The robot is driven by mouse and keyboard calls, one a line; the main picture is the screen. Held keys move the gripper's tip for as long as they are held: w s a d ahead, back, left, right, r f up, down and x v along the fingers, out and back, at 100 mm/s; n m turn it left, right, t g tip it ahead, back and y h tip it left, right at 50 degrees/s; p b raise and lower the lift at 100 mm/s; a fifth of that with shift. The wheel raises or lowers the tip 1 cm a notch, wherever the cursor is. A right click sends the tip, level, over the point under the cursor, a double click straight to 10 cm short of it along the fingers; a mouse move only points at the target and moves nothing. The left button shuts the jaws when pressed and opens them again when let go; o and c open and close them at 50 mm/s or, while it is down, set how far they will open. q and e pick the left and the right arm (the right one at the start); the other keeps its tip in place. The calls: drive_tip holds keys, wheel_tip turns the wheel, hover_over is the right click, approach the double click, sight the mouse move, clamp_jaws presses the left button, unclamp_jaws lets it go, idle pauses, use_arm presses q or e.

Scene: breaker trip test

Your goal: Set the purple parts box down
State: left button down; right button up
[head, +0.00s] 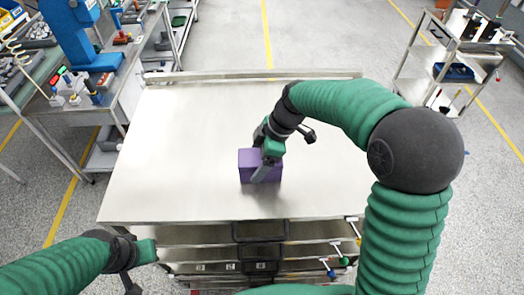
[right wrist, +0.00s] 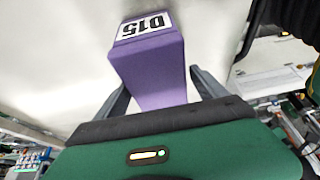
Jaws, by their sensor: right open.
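The purple parts box (head: 246,160) stands on the bare metal worktop (head: 180,150), right of its middle and towards the front. In the right wrist view the box (right wrist: 150,68) is upside down in the picture and carries a white label reading D15. My right gripper (head: 266,172) is at the box, with its fingers on either side. In the right wrist view its jaws (right wrist: 158,92) are open, with a gap beside the box. The gripper hides part of the box in the head view. My left gripper (head: 143,268) is low at the left, clear of the box; its fingers are unclear.
Under the worktop's front edge are shelves or drawers with colored-knob levers (head: 335,262). A workbench with a blue machine (head: 85,40) stands at the left. A wheeled cart (head: 450,60) stands at the back right. The left half of the worktop is clear.

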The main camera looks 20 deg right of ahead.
drive_tip(key=b+v, duration=0.1)
drive_tip(key=v, duration=0.8)
drive_tip(key=shift+s+d+r+b, duration=0.1)
drive_tip(key=shift+d+b, duration=0.05)
drive_tip(key=shift+b, duration=0.2)
drive_tip(key=shift+r, duration=0.3)
drive_tip(key=shift+d, duration=0.15)
